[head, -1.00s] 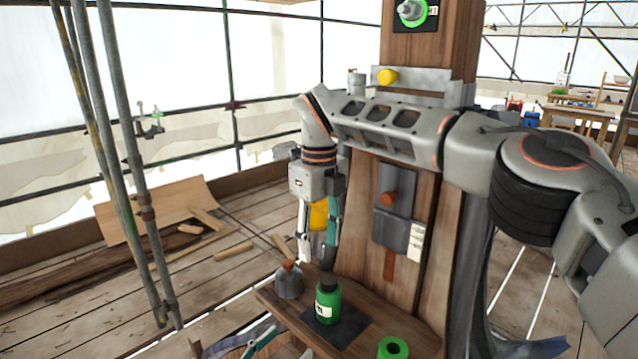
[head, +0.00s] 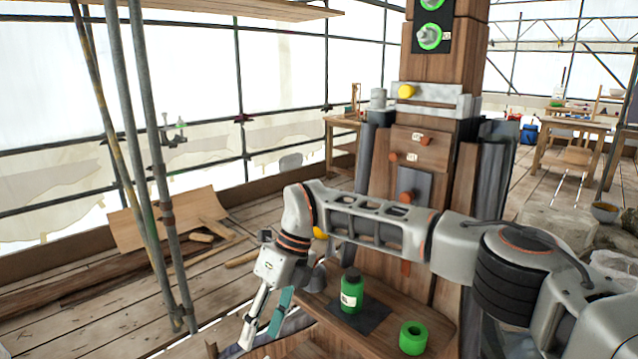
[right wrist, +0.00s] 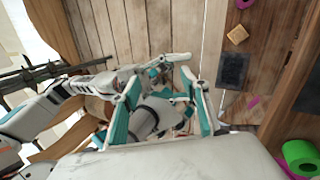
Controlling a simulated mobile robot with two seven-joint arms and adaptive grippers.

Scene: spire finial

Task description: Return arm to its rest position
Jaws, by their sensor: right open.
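My right gripper (head: 258,337) hangs at the end of the right arm (head: 370,220), in front of and left of the small wooden shelf. Its fingers point down and are apart, with nothing held between them. In the right wrist view the fingers of my right gripper (right wrist: 163,88) are spread. Behind them in that view is a white, black and teal arm (right wrist: 45,105), which looks like my left arm. Its jaws are too tangled with my right fingers to make out. My left gripper does not show clearly in the head view.
The shelf (head: 430,310) holds a green bottle (head: 351,293) on a dark mat (head: 372,318) and a green ring (head: 413,337). Behind it rises a wooden spire (head: 446,60) with pegs and metal bands. Scaffold poles (head: 157,170) stand left. Planks (head: 165,215) lie on the floor.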

